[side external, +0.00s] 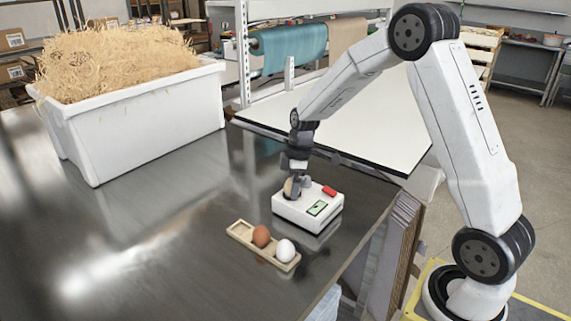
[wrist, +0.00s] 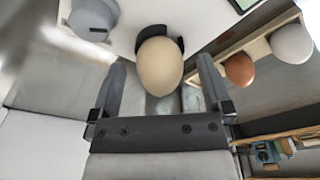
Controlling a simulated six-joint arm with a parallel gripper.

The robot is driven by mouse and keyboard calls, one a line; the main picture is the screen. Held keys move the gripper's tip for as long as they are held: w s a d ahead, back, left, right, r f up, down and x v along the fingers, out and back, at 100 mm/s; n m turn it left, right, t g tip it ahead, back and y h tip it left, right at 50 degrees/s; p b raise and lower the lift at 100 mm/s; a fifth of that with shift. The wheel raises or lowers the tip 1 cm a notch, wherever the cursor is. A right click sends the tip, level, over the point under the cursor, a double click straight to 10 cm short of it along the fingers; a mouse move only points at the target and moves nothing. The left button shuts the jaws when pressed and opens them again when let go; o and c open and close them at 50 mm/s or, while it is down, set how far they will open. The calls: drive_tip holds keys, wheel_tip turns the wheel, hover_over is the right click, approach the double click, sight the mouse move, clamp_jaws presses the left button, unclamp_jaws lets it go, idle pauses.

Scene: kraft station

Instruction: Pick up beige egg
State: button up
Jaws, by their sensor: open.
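The beige egg (side external: 290,187) rests at the left end of a white box-shaped device in the side view, partly hidden by my gripper. In the wrist view the beige egg (wrist: 160,66) sits in a dark curved holder (wrist: 153,34) on the white device (wrist: 125,20). My gripper (wrist: 163,78) is open, with one finger on each side of the egg and a visible gap at each side. In the side view my gripper (side external: 297,180) is low over the device's left end.
A wooden tray (side external: 239,233) with a brown egg (side external: 261,236) and a white egg (side external: 285,250) lies in front of the device. The device has a red button (side external: 329,191) and a green display (side external: 317,208). A white bin (side external: 150,128) of straw stands at the back left.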

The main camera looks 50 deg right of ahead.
drive_tip(key=shift+c, duration=0.2)
drive_tip(key=c, duration=0.9)
drive_tip(key=shift+c, duration=0.2)
drive_tip(key=shift+r, duration=0.1)
drive_tip(key=shift+r, duration=0.75)
drive_tip(key=s+a+r, duration=0.2)
drive_tip(key=s+r, duration=0.9)
drive_tip(key=s, duration=0.2)
drive_tip(key=shift+s+a+r, duration=0.15)
drive_tip(key=shift+s+a, duration=0.2)
